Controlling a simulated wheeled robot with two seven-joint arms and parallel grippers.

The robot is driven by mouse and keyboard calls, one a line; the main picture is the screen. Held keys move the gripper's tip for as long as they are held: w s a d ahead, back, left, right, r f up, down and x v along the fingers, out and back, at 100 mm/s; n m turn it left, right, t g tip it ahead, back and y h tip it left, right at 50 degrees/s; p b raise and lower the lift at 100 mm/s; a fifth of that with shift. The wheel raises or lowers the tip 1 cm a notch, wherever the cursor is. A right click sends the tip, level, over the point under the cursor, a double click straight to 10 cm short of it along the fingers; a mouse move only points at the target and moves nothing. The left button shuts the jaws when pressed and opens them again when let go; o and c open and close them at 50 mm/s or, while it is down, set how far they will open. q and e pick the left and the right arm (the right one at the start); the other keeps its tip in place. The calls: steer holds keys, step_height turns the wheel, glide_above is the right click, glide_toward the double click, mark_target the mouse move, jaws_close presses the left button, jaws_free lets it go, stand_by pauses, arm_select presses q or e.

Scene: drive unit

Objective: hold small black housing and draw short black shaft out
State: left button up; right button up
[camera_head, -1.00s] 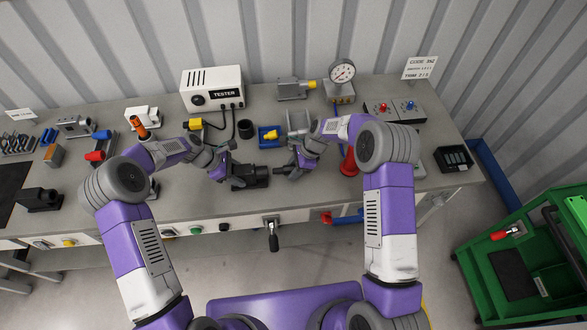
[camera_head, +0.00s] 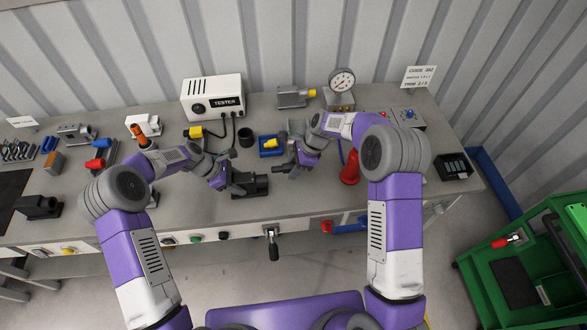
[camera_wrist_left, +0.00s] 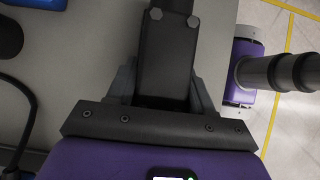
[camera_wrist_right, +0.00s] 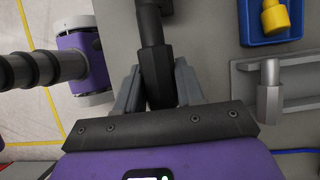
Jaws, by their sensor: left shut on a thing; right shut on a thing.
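The small black housing (camera_head: 250,188) is at the middle front of the bench. My left gripper (camera_head: 225,183) is shut on its left end; in the left wrist view the housing (camera_wrist_left: 165,65) is a dark block between the fingers, with two bolt heads. My right gripper (camera_head: 280,168) is shut on the short black shaft (camera_wrist_right: 156,75), to the right of and slightly behind the housing. In the right wrist view the shaft has a thick part between the fingers and a thinner part beyond. Whether its far end is still inside the housing is unclear.
A blue tray (camera_head: 263,153) with a yellow part and a grey fixture (camera_head: 297,127) stand behind my grippers. A black cup (camera_head: 245,139) and the tester (camera_head: 212,97) are further back. A red cone-shaped thing (camera_head: 350,172) stands right of my right gripper. The bench front has some free room.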

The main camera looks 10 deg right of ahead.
arm_select(q)
steer(key=o, duration=1.2)
steer(key=p+v, duration=0.1)
steer(key=v, duration=2.2)
